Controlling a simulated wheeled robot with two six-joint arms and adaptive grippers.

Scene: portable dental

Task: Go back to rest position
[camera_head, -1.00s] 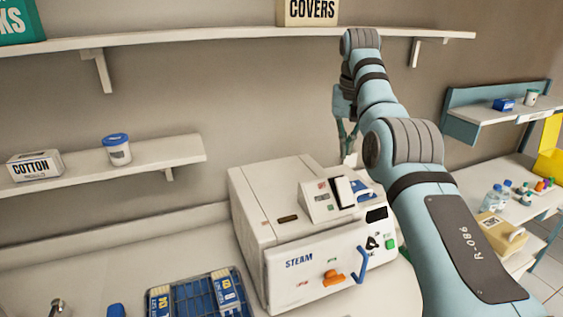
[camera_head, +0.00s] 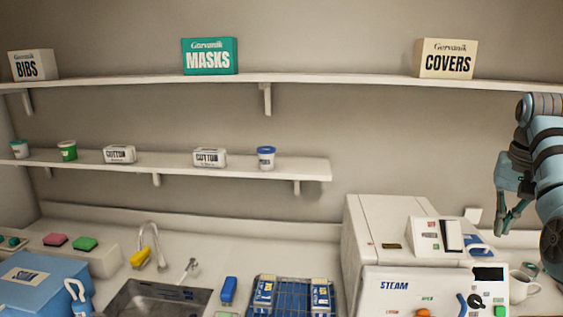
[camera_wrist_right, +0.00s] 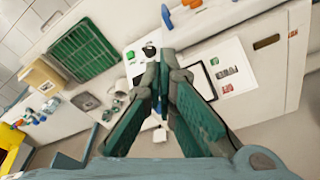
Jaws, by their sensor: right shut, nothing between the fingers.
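My right gripper (camera_head: 509,222) hangs at the right edge of the head view, above and behind the right end of the white STEAM machine (camera_head: 367,222). Its fingers point down and look empty. In the right wrist view the shut gripper (camera_wrist_right: 164,82) shows with its two green-padded fingers, and nothing is held between them. Part of the right arm is cut off by the head view's edge. My left gripper is in neither view.
A long upper shelf (camera_head: 330,81) carries BIBS, MASKS and COVERS boxes. A lower shelf (camera_head: 250,169) holds cotton boxes and tubs. A blue rack (camera_head: 290,291) and a sink (camera_head: 158,300) lie left of the machine. A white mug (camera_head: 522,287) stands right of it.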

